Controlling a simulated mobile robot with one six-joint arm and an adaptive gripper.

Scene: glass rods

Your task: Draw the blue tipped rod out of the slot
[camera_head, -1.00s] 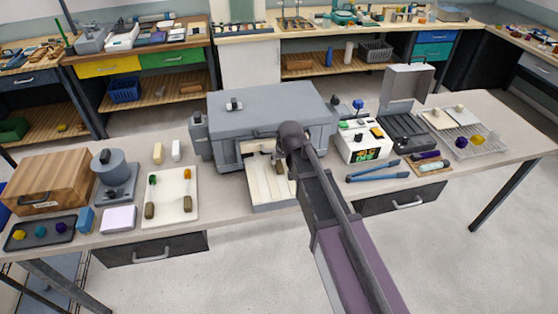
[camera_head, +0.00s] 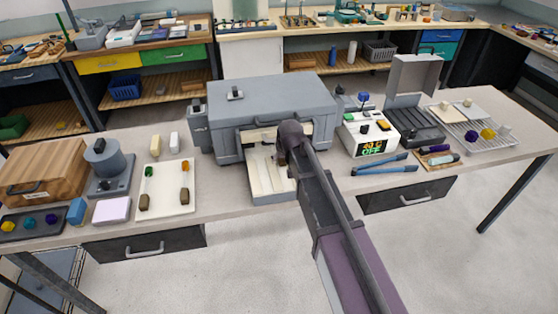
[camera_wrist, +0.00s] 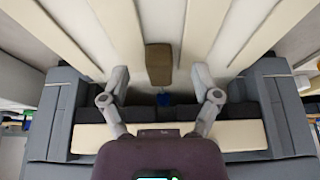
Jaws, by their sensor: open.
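The grey box (camera_head: 270,95) has a wide slot low in its front, with a cream grooved tray (camera_head: 268,181) before it. In the wrist view, a brown block-shaped handle (camera_wrist: 158,64) lies along the tray, and a small blue tip (camera_wrist: 163,98) shows beyond it at the dark slot. My gripper (camera_wrist: 159,78) is open, with one finger on each side of the handle's slot-side end and a gap on both sides. It holds nothing. In the head view my arm hides the handle and tip. Any clear rod between them is too faint to make out.
A white board (camera_head: 166,190) with two brown-handled rods, tipped green and orange, lies left of the tray. Right of the box are a white instrument (camera_head: 368,134) with a lit display and blue tongs (camera_head: 384,169). The box front stands close to my fingers.

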